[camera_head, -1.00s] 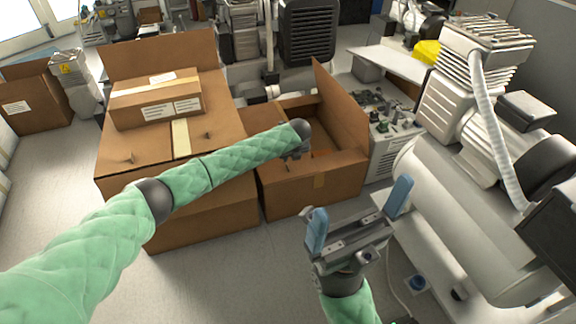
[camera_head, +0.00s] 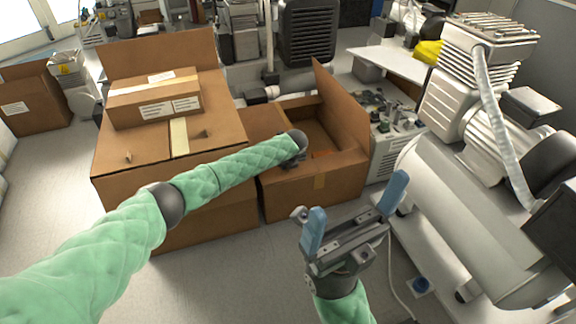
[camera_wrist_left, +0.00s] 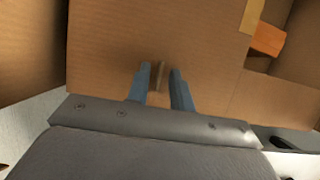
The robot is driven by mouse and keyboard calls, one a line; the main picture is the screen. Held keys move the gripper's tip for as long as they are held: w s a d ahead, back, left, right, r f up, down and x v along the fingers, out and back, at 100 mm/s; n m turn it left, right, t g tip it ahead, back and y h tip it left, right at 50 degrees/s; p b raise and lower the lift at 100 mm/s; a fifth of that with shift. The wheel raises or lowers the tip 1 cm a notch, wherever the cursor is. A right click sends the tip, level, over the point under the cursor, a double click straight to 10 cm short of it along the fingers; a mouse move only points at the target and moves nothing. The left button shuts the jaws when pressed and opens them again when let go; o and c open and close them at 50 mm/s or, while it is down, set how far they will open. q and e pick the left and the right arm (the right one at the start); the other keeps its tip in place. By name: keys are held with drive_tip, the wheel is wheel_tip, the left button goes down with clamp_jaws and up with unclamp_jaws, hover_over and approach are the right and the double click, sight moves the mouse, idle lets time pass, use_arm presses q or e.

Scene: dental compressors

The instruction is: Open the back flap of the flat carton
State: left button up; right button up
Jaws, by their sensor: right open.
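A wide brown carton (camera_head: 319,190) stands low in the middle of the head view, with its top partly open. A flap (camera_head: 343,108) stands raised on its right side. My right gripper (camera_head: 355,208) is open and empty, in front of the carton.
A larger carton (camera_head: 130,187) with a raised rear flap (camera_head: 160,52) stands to the left, with a small taped box (camera_head: 150,104) on top. A white compressor tank (camera_head: 460,215) stands close on the right. Grey floor is free at the front.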

use_arm(q)
clamp_jaws()
idle(1.2)
